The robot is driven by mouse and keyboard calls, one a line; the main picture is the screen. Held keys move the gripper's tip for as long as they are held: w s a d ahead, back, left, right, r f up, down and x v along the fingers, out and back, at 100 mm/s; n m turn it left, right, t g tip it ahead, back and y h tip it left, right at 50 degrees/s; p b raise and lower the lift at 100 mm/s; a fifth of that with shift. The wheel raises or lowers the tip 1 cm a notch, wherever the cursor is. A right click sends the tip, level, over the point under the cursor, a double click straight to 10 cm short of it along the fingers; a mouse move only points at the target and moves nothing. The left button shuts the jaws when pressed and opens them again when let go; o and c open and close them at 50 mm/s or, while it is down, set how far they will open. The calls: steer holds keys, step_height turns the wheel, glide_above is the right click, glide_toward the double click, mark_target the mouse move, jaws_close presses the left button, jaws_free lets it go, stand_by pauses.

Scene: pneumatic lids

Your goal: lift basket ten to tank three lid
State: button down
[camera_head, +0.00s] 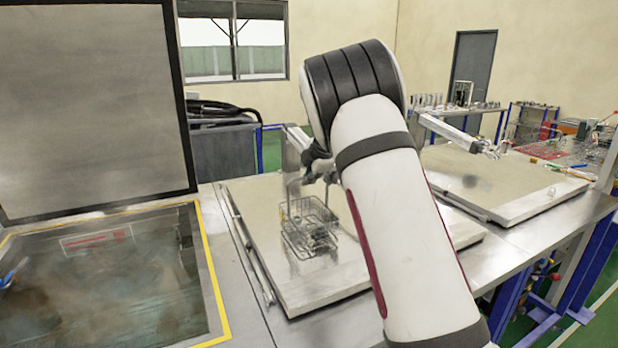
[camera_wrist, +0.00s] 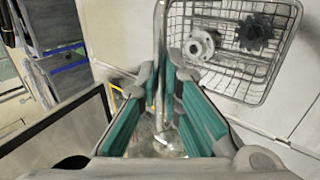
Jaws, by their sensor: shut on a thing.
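My gripper (camera_head: 318,172) is above the closed middle lid (camera_head: 335,288) in the head view, partly hidden behind my arm. It is shut on the upright metal handle (camera_wrist: 159,45) of a wire basket (camera_head: 308,228), which hangs below it. I cannot tell whether the basket touches the lid or is just above it. In the wrist view the gripper (camera_wrist: 166,78) has its green-padded fingers around the handle. The basket (camera_wrist: 228,62) there holds a pale flanged part (camera_wrist: 200,45) and a dark gear (camera_wrist: 255,33). No basket or tank numbers are readable.
At left a tank (camera_head: 110,275) stands open, with dark liquid inside and its raised lid (camera_head: 90,110) upright behind. Another closed lid (camera_head: 500,185) lies to the right, beyond my arm. A cluttered bench (camera_head: 570,155) is at the far right. The middle lid has bare room around the basket.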

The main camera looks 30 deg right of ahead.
steer(key=shift+f, duration=0.5)
stand_by(0.4)
steer(key=c, duration=1.7)
jaws_free()
steer(key=shift+f, duration=0.15)
steer(key=s+r+p, duration=0.1)
steer(key=s+r, duration=0.1)
steer(key=r, duration=0.5)
steer(key=s+r+p, duration=0.2)
steer(key=s+r, duration=0.1)
steer(key=r, duration=0.4)
steer(key=s+r+p, duration=0.1)
steer(key=s+r, duration=0.1)
steer(key=r, duration=0.5)
steer(key=shift+s+r, duration=0.2)
steer(key=shift+r, duration=0.15)
